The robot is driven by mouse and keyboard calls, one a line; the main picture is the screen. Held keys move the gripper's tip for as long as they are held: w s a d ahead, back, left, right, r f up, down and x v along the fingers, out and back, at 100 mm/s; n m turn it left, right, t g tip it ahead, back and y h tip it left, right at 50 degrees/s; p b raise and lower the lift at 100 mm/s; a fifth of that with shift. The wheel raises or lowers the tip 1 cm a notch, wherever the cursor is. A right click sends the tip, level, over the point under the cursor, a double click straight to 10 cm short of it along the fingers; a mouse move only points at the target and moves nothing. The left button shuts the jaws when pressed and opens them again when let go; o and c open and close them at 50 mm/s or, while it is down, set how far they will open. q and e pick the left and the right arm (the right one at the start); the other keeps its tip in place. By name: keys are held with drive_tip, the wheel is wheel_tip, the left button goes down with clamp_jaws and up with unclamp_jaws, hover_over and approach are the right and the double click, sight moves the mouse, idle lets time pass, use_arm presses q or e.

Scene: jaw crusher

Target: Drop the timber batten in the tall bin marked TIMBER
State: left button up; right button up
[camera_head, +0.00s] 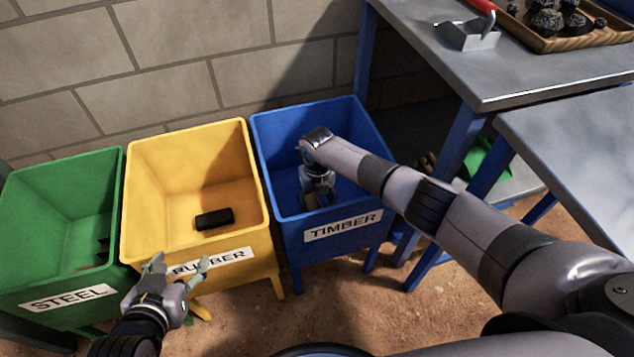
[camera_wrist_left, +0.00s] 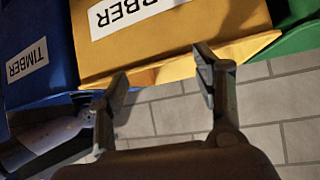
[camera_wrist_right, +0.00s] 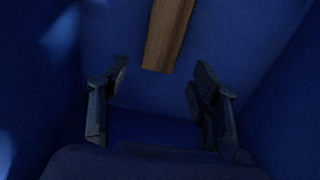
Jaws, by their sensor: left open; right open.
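The tall blue bin marked TIMBER (camera_head: 343,226) stands at the right of a row of three bins. My right gripper (camera_head: 318,196) reaches down inside it, open and empty. In the right wrist view my right gripper (camera_wrist_right: 158,95) has its fingers apart, with blue bin walls all around. The timber batten (camera_wrist_right: 168,35), a brown wooden strip, lies inside the blue bin beyond the fingertips, apart from them; part of it is cut off by the frame edge. My left gripper (camera_head: 178,268) is open and empty in front of the yellow bin; it also shows in the left wrist view (camera_wrist_left: 163,70).
The yellow RUBBER bin (camera_head: 190,160) holds a black block (camera_head: 214,218). The green STEEL bin (camera_head: 60,205) is at the far left. A grey metal table (camera_head: 520,75) at right carries a wooden tray (camera_head: 570,42) of dark rocks. A block wall closes the back.

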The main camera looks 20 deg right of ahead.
use_arm(q)
drive_tip(key=s+a+f+g+y+p, duration=0.1)
drive_tip(key=s+a+f+g, duration=0.1)
drive_tip(key=s, duration=0.3)
drive_tip(key=s+a+f+g+p, duration=0.1)
drive_tip(key=s+f+g, duration=0.2)
drive_tip(key=s, duration=0.3)
drive_tip(key=shift+s+a+f+g+y, duration=0.2)
drive_tip(key=shift+a+g+y, duration=0.2)
drive_tip(key=shift+g, duration=0.5)
use_arm(e)
wheel_tip(320, 180, up, 6)
drive_tip(key=shift+r, duration=0.2)
drive_tip(key=shift+d, duration=0.1)
